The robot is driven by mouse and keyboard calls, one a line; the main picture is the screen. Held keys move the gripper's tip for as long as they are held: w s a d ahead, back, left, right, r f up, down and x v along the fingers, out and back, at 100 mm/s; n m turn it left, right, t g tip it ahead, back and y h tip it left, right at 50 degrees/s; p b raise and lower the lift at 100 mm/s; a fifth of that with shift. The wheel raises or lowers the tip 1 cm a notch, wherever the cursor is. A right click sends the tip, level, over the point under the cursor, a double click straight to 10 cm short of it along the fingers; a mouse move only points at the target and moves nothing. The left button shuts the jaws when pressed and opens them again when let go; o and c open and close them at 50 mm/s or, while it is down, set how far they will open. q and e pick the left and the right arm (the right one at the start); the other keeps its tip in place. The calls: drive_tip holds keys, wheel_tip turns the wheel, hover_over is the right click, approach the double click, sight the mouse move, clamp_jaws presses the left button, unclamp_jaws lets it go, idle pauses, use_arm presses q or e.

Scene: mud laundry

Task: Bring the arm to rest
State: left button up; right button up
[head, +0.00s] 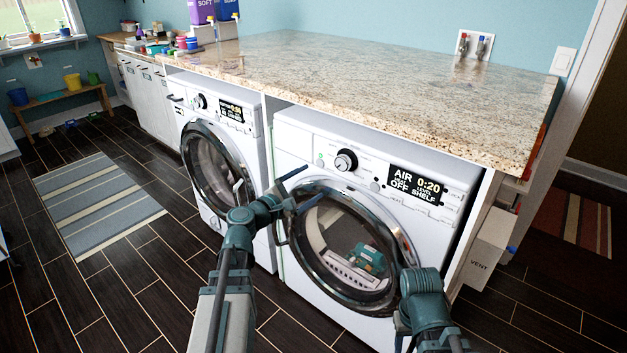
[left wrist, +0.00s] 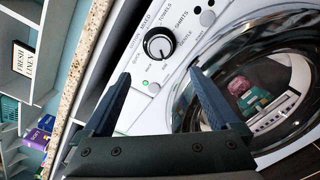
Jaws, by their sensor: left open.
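My left arm reaches up from the bottom of the head view. Its gripper (head: 312,182) is open and empty in front of the right-hand white machine (head: 300,144), near the upper left of its round door. In the left wrist view the two dark fingers (left wrist: 160,72) stand apart below the machine's knob (left wrist: 159,43), with nothing between them. My right arm (head: 424,295) shows at the bottom right, in front of the same machine. Its fingers are not visible.
The machine's round door (head: 409,254) is shut, with a teal item (head: 369,257) behind the glass. Its display (head: 412,186) reads AIR 0:20. A granite counter (head: 350,75) lies above. A second machine (head: 255,150) stands left. Open floor and a striped rug (head: 95,200) lie left.

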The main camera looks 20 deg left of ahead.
use_arm(q)
drive_tip(key=s+d+f+m+g+h, duration=0.1)
drive_tip(key=s+d+f+m+g, duration=0.2)
drive_tip(key=d, duration=0.4)
drive_tip(key=s+d+f+m+g+h, duration=0.1)
drive_tip(key=s+d+f+m+g, duration=0.1)
drive_tip(key=d+f+m+g, duration=0.25)
drive_tip(key=s+d+f+m+g, duration=0.2)
drive_tip(key=d+f+m, duration=0.25)
drive_tip(key=d, duration=0.35)
drive_tip(key=s+d+f+m+g+y, duration=0.2)
drive_tip(key=s+f+m+g+y, duration=0.15)
drive_tip(key=s+m, duration=0.2)
drive_tip(key=s+d+f+m+g+y, duration=0.25)
drive_tip(key=s+f+m, duration=0.2)
drive_tip(key=s, duration=0.25)
drive_tip(key=s+a+f+m+g+y, duration=0.1)
drive_tip(key=s+a+m+y, duration=0.1)
drive_tip(key=s+m+y, duration=0.15)
wheel_tip(320, 180, up, 15)
drive_tip(key=p, duration=1.5)
drive_tip(key=shift+s, duration=0.45)
drive_tip(key=shift+a, duration=0.1)
